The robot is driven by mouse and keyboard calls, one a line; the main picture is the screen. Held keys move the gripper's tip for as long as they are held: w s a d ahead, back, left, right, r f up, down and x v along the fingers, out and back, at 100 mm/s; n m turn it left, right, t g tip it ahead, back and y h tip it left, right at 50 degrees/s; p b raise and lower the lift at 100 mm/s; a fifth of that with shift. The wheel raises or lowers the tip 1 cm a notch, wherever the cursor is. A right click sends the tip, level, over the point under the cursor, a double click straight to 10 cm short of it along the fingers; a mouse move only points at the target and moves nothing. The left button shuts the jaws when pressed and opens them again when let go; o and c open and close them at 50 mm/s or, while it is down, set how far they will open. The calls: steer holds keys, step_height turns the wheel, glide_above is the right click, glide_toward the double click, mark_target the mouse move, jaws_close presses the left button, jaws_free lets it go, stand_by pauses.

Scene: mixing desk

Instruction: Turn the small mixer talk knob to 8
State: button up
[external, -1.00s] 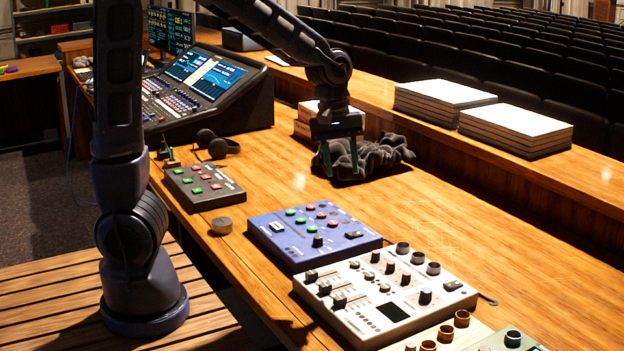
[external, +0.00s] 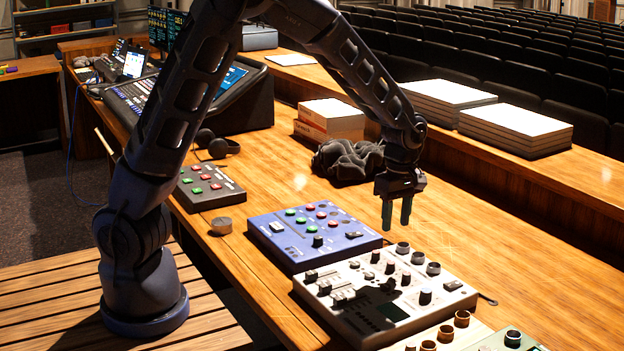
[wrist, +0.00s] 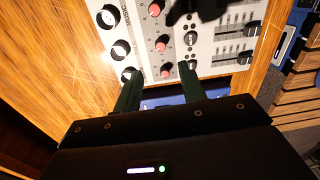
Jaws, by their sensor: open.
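The small white mixer (external: 440,308) sits on the desk, with sliders, knobs and a dark screen. In the wrist view the white mixer (wrist: 207,50) fills the top, with dark knobs (wrist: 120,48) at left, red-capped knobs (wrist: 160,44) in the middle and sliders (wrist: 237,32) at right. I cannot read which knob is marked talk. My gripper (external: 396,218) points down, open and empty, above the desk near the mixer's far edge. In the wrist view my gripper (wrist: 160,72) has its fingertips apart, overlapping the mixer's near edge; I see no contact with a knob.
A blue control box (external: 300,255) lies left of the mixer, and a dark button box (external: 210,200) farther left. A round wooden knob (external: 222,226) sits nearby. A crumpled dark cloth (external: 348,160) and stacked books (external: 330,120) lie behind.

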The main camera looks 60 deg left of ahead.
mark_target(391, 262)
steer(key=f, duration=1)
steer(key=shift+s+f, duration=0.2)
steer(key=shift+s, duration=0.05)
jaws_close()
